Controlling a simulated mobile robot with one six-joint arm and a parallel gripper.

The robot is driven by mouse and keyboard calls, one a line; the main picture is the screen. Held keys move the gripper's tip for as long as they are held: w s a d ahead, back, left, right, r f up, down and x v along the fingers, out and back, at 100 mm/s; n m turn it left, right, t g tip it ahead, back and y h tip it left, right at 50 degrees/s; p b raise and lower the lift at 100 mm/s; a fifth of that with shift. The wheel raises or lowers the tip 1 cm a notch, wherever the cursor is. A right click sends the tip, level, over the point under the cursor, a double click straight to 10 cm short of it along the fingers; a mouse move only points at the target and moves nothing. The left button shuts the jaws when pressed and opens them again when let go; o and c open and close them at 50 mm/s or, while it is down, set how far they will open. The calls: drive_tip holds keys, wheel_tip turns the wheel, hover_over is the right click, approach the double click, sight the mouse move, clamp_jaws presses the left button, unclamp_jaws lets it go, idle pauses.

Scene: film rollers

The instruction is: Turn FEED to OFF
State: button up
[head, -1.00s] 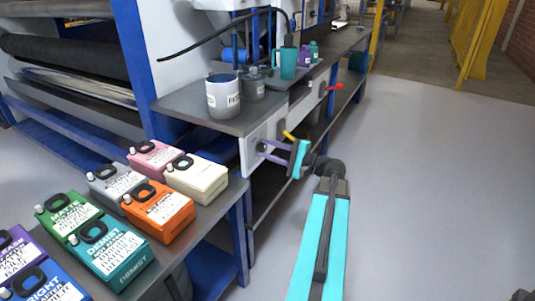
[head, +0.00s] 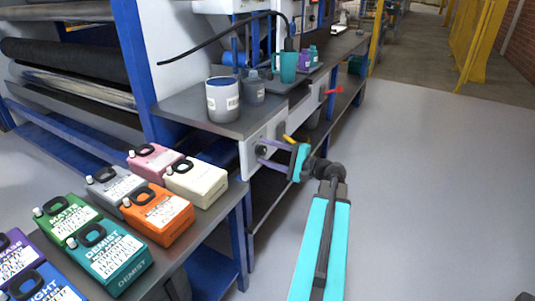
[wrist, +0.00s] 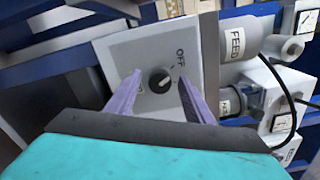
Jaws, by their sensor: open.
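The dark round knob (wrist: 160,82) sits on a pale square panel (wrist: 120,50) in the wrist view, with a small pale mark on its face. The word OFF (wrist: 181,58) is printed to its upper right; the mark's exact setting is too small to tell. In the head view the panel (head: 248,163) is on the front of the bench. My gripper (wrist: 159,78) is open, its purple fingers on either side of the knob; contact cannot be told. My gripper (head: 262,151) also shows at the panel in the head view.
A grey cup (wrist: 238,42) marked FEED stands on the bench above the panel. A yellow lever (head: 289,138) and a red lever (head: 332,90) stick out along the bench front. Several coloured jugs (head: 158,212) stand on the near table. The floor at right is clear.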

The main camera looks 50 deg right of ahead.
drive_tip(key=p+v, duration=0.2)
drive_tip(key=v, duration=1.2)
drive_tip(key=shift+f, duration=0.1)
idle(0.5)
